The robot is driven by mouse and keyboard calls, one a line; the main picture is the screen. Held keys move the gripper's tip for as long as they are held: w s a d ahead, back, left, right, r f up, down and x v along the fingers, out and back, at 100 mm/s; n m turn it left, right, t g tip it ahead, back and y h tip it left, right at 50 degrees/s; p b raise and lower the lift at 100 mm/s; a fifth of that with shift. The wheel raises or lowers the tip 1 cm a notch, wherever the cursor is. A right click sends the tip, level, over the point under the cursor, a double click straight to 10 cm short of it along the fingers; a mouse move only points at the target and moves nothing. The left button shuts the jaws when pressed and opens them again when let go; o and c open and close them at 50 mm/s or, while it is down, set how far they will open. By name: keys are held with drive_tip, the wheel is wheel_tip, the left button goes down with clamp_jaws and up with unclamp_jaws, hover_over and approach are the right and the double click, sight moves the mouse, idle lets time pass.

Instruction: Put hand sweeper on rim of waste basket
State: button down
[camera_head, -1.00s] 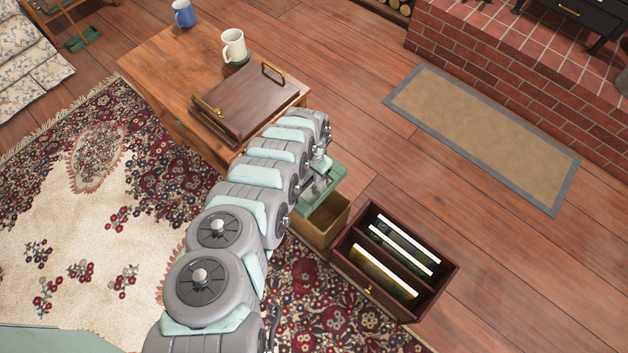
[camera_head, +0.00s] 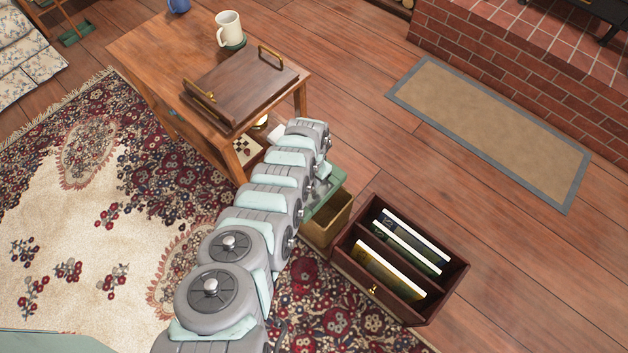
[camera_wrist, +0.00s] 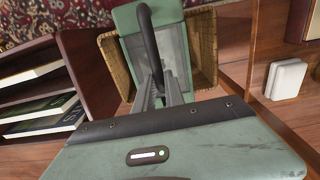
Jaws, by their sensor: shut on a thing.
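The hand sweeper (camera_wrist: 120,16) is a green, flat-bodied tool with a dark curved handle. My gripper (camera_wrist: 158,88) is shut on the handle in the wrist view. The waste basket (camera_wrist: 205,48) is woven and tan, and shows below the sweeper on both sides. In the head view the sweeper (camera_head: 322,207) is partly hidden by my arm and overlaps the opening of the basket (camera_head: 322,233). I cannot tell whether the sweeper touches the rim.
A dark wooden box (camera_head: 438,287) with books stands right of the basket. A wooden table (camera_head: 140,42) with a tray (camera_head: 240,85) and a white mug (camera_head: 228,28) stands behind left. The floor toward the grey-edged mat (camera_head: 490,125) is clear.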

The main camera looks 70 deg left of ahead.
drive_tip(key=shift+w, duration=0.1)
drive_tip(key=c, duration=1.4)
unclamp_jaws()
wheel_tip(320, 180, up, 12)
drive_tip(key=p, duration=0.9)
drive_tip(key=shift+a+r, duration=0.15)
drive_tip(key=shift+a, duration=0.1)
